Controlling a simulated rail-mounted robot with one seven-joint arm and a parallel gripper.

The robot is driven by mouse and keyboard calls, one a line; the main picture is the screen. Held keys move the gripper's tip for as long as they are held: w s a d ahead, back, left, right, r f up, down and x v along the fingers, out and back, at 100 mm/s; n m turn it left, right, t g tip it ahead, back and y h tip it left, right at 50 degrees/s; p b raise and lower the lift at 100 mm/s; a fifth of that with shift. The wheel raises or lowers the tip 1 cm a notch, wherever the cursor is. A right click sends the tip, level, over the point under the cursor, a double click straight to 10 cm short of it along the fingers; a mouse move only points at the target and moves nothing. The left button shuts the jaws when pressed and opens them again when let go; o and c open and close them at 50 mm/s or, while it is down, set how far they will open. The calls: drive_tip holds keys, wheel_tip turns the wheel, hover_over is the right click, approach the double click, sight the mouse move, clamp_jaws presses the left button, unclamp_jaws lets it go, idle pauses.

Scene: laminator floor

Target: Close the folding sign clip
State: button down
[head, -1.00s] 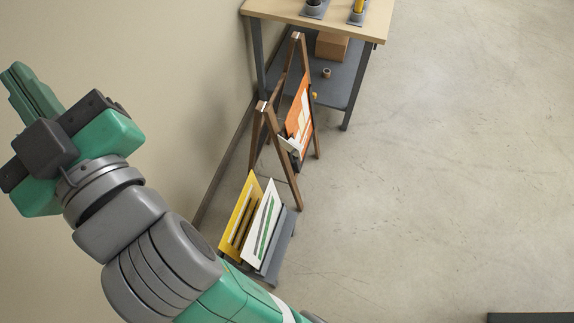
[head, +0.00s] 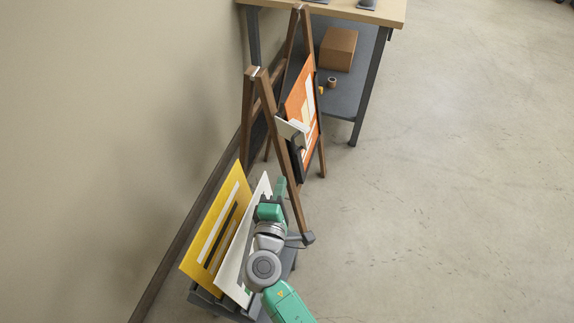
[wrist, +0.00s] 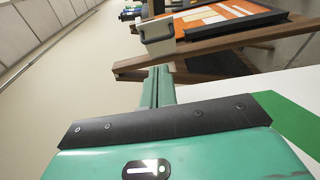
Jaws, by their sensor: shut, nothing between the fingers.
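The folding sign is a brown wooden A-frame (head: 248,120) standing along the wall in the head view, with an orange and cream panel (head: 301,100). A pale grey clip flap (head: 290,130) sticks out at an angle from the panel's near side, partly behind a wooden leg. In the wrist view the clip (wrist: 157,36) is at the top, beside the orange panel (wrist: 222,17). My gripper (head: 280,186) is in front of and below the clip, apart from it. Its fingers (wrist: 158,86) are together and empty, pointing towards the frame.
A yellow board (head: 218,225) and a white board (head: 240,255) stand in a dark rack (head: 203,298) close to my arm's left. A workbench (head: 375,12) stands behind the sign, with a cardboard box (head: 339,49) and a tape roll (head: 332,82) on its lower shelf. Floor on the right is clear.

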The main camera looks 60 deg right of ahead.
drive_tip(key=b+x, duration=0.3)
drive_tip(key=x, duration=0.7)
drive_tip(key=shift+r, duration=0.2)
